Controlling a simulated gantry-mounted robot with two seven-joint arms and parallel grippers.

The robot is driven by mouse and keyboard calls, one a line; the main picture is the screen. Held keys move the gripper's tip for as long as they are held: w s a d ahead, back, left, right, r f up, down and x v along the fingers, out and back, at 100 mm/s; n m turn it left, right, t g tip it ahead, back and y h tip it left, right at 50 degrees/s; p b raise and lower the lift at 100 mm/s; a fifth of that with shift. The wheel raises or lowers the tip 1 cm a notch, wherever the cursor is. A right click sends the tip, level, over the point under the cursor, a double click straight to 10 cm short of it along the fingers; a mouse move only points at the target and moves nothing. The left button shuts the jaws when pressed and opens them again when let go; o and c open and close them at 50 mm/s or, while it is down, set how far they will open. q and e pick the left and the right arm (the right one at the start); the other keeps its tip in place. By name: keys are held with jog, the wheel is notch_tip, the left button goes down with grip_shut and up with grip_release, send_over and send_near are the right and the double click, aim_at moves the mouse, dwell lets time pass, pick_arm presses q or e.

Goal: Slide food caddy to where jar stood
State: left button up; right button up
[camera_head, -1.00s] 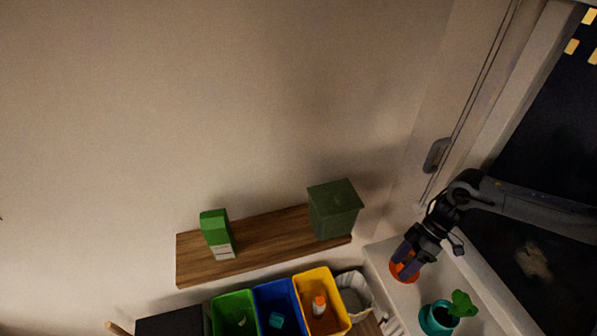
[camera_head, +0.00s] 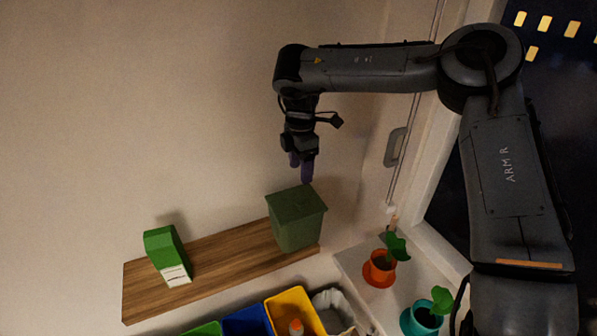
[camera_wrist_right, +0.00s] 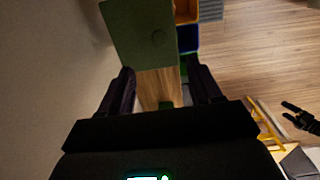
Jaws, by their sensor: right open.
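The food caddy, a dark green lidded bin (camera_head: 297,220), stands at the right end of the wooden wall shelf (camera_head: 215,262). My right gripper (camera_head: 301,176) is open and empty just above the caddy, apart from its lid in the head view. In the right wrist view the caddy's lid (camera_wrist_right: 140,32) shows ahead of the open fingers (camera_wrist_right: 160,92), with bare shelf (camera_wrist_right: 158,85) between them. No jar shows on the shelf. My left gripper is not in the head view; a dark gripper at the right edge of the wrist view (camera_wrist_right: 300,118) looks like it, its jaws unclear.
A green and white carton (camera_head: 167,255) stands left on the shelf, with bare wood between it and the caddy. An orange pot (camera_head: 379,270) and a teal pot (camera_head: 420,320) with plants stand on the windowsill. Yellow (camera_head: 296,309) and blue bins (camera_head: 247,321) sit below the shelf.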

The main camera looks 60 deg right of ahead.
aim_at(300, 202)
jog(key=shift+f, duration=0.1)
dwell(0.3)
jog(key=shift+f, duration=5.35)
jog(key=shift+c, duration=0.2)
grip_shut()
